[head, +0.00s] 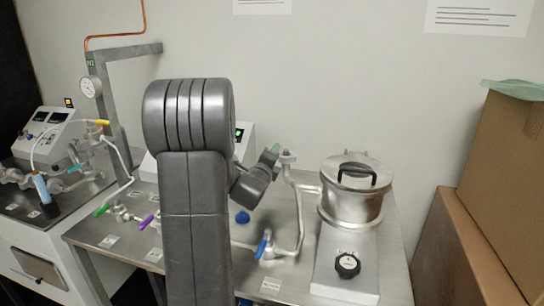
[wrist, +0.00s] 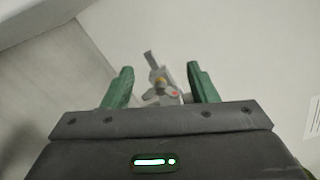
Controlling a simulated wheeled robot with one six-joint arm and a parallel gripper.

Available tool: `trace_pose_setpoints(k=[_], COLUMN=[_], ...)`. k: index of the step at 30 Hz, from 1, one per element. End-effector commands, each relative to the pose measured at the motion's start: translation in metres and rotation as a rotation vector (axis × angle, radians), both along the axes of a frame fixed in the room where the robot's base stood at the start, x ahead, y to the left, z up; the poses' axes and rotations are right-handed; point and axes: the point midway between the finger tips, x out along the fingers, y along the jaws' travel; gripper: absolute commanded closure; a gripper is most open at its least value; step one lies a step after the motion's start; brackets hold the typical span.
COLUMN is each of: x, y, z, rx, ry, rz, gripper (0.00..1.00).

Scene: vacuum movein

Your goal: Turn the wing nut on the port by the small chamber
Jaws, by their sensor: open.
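The small chamber (head: 350,205) is a round steel pot with a black-handled lid, right of centre in the head view. Beside it on the left, a pipe rises to a port (head: 287,158) with a clamp. In the wrist view a grey clamp with a protruding wing nut (wrist: 152,62) and a brass-coloured stud shows between my fingers. My gripper (wrist: 160,70) is open, with one green finger on either side of the clamp and visible gaps. In the head view my gripper (head: 274,149) is close to the port's left side; my arm hides part of the bench.
A blue-handled valve (head: 262,248) sits on the pipe below the port. A black knob (head: 347,265) is on the chamber's base. Green- and purple-handled valves (head: 147,222) stand left of my arm. Cardboard boxes (head: 510,170) stand at the right.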

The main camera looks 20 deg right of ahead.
Motion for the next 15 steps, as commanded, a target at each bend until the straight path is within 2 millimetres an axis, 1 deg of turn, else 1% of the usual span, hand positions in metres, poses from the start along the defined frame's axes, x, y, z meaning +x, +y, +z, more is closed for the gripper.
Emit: trace_pose_setpoints(k=[8,9,11,15], x=[0.0014,0.0013,0.0013,0.0012], y=[-0.0014,-0.0013,-0.0013,-0.0012], z=[-0.0001,-0.0001,0.0000,-0.0001], rx=[0.000,0.000,0.000,0.000], ry=[0.000,0.000,0.000,0.000], rz=[0.000,0.000,0.000,0.000], gripper=[0.47,0.51,0.63,0.90])
